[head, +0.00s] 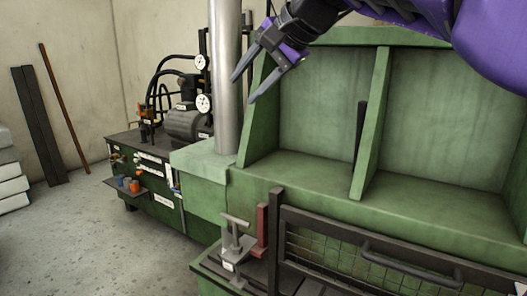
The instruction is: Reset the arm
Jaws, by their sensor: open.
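My gripper (243,87) is at the top middle of the head view, at the end of my purple arm, which comes in from the top right. Its two dark grey fingers are apart and point down and to the left. Nothing is between them. The fingers show in front of the silver column and the left edge of the green machine (330,110). I cannot tell how far they are from either.
The silver column (226,90) rises left of the green machine's open bays. A dark barred guard (370,250) with a handle is at the lower right. A pump unit with gauges (185,122) stands behind left. Grey floor (90,230) is clear at left.

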